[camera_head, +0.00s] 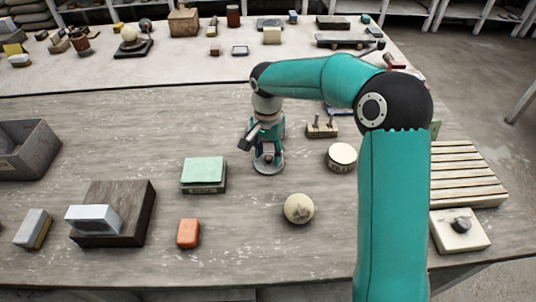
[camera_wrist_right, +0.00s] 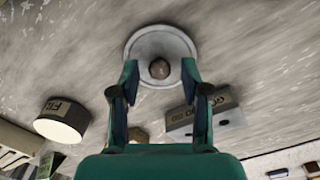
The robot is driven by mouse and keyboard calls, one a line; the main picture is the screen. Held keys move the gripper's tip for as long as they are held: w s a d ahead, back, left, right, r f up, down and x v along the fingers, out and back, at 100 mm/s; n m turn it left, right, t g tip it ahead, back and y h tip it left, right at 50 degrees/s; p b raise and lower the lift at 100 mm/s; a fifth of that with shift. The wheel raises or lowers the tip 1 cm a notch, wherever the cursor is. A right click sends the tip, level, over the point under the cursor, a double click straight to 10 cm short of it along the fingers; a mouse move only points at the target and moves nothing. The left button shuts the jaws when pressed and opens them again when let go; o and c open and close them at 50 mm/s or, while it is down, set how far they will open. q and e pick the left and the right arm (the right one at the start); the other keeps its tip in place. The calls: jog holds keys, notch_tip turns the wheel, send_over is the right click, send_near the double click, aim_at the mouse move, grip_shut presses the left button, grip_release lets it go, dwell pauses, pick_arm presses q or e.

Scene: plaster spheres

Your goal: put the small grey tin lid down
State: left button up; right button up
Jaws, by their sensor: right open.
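The small grey tin lid (camera_head: 270,169) is a round pale disc with a small brown knob. It appears to lie flat on the worn grey table, knob up. It also shows in the right wrist view, with its rim (camera_wrist_right: 160,32) beyond the fingertips and its knob between them. My right gripper (camera_head: 268,152) points down over the lid. In the right wrist view my right gripper (camera_wrist_right: 159,72) is open, one finger on each side of the knob and apart from it. My left gripper is in neither view.
A plaster sphere (camera_head: 299,208) lies in front of the lid to the right. A round tin (camera_head: 342,157) and a block with holes (camera_head: 321,128) stand to the right. A green-topped box (camera_head: 204,173) stands to the left. Bare table lies behind that box.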

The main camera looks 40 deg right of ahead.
aim_at(268, 157)
notch_tip(268, 157, up, 11)
jog(key=shift+p, duration=0.4)
dwell(0.4)
